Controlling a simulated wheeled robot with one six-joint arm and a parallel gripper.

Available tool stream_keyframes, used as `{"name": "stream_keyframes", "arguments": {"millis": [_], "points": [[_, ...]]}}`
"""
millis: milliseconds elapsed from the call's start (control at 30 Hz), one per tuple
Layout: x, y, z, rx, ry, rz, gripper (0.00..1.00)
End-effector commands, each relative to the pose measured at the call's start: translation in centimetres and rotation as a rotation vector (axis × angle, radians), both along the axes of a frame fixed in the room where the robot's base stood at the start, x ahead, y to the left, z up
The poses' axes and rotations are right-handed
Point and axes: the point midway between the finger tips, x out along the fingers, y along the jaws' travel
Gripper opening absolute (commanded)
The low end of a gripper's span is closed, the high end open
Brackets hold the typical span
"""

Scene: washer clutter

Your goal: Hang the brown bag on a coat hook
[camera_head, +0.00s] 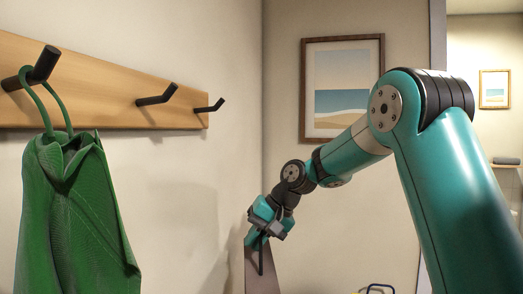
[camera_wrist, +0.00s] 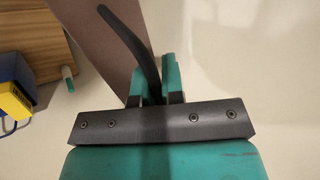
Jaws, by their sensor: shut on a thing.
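The brown bag (camera_head: 262,279) hangs below my gripper (camera_head: 257,232) in the head view, its lower part cut off by the picture edge. My gripper is shut on its dark handle (camera_head: 261,258). In the wrist view the handle (camera_wrist: 138,42) runs between the fingers (camera_wrist: 161,82), with the brown bag (camera_wrist: 108,38) beside it. A wooden rack (camera_head: 110,92) on the left wall carries a near black hook (camera_head: 42,67), a middle hook (camera_head: 157,98) and a far hook (camera_head: 210,107). The middle and far hooks are bare. My gripper is lower than the hooks and to their right.
A green bag (camera_head: 72,215) hangs by its loop from the near hook. A framed beach picture (camera_head: 342,88) is on the far wall. In the wrist view, a wooden surface (camera_wrist: 45,38) and a blue and yellow object (camera_wrist: 14,95) lie at the left.

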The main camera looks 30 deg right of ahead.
Motion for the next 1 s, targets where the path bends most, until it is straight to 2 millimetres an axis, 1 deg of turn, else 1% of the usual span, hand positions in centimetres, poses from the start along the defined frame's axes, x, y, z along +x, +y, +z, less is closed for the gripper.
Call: {"name": "stream_keyframes", "arguments": {"millis": [33,100,267,300,367,400,600,700,800,900,1000], "points": [[-0.1,0.1,2.7,-0.005,-0.012,-0.014,0.0],[-0.3,0.3,5.5,-0.008,-0.018,-0.039,0.0],[-1.2,0.8,11.6,-0.014,-0.03,-0.096,0.0],[-1.5,1.0,13.1,-0.016,-0.034,-0.111,0.0],[-2.1,1.2,15.4,-0.018,-0.038,-0.135,0.0],[-2.4,1.3,16.9,-0.02,-0.04,-0.151,0.0],[-4.8,2.1,24.2,-0.029,-0.054,-0.233,0.0],[-6.0,2.4,27.2,-0.034,-0.059,-0.273,0.0],[-7.1,2.6,29.5,-0.037,-0.062,-0.307,0.0],[-7.9,2.8,31.0,-0.04,-0.062,-0.332,0.0],[-8.4,3.0,31.9,-0.042,-0.063,-0.346,0.0]]}}
